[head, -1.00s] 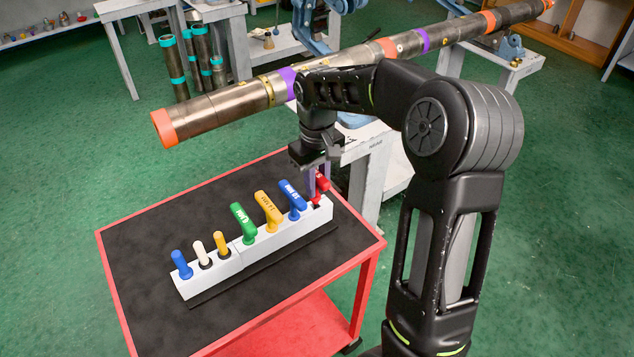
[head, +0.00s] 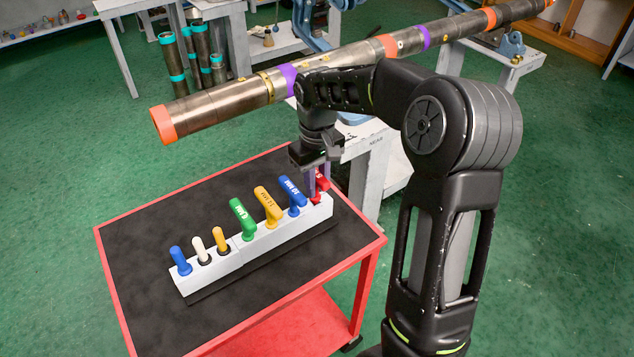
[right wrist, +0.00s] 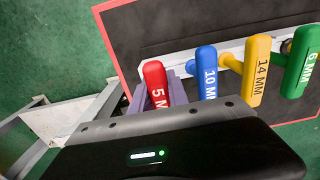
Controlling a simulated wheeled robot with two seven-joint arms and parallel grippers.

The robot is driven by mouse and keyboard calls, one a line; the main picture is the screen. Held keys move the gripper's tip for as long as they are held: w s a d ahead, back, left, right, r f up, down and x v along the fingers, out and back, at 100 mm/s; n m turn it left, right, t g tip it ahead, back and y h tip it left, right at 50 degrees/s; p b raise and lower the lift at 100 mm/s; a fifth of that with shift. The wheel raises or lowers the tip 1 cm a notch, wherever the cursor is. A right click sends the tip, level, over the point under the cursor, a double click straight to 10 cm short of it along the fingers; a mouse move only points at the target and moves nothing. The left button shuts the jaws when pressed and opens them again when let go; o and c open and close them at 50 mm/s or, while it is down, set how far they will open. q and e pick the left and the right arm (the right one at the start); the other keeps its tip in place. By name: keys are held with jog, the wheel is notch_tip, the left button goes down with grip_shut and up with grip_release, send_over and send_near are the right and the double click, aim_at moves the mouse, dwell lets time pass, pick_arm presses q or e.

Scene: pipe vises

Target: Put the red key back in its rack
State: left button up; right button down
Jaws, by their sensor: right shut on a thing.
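The red key (head: 322,183), a short-handled hex key marked 5 M with the rest of the label hidden, is at the right end of the white rack (head: 285,236). My right gripper (head: 318,178) points down, shut on the red key, with its purple-grey fingers on either side of the handle. In the right wrist view the red key (right wrist: 156,86) shows between the fingers, beside the blue 10 MM key. The key's lower end is hidden, so I cannot tell how deep it sits in the rack. My left gripper is not in view.
The rack also holds blue (head: 292,192), yellow (head: 267,203) and green (head: 242,216) keys, and several smaller ones at its left end. It stands on a red cart with a black top (head: 150,235), clear at left. A long pipe (head: 225,103) runs behind.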

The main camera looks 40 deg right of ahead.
aim_at(317, 173)
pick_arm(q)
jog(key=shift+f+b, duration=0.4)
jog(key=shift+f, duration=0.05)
pick_arm(e)
jog(key=shift+f, duration=0.8)
dwell(0.5)
jog(key=c, duration=1.2)
grip_release()
jog(key=shift+r, duration=0.35)
notch_tip(317, 173, up, 7)
jog(key=shift+r, duration=0.1)
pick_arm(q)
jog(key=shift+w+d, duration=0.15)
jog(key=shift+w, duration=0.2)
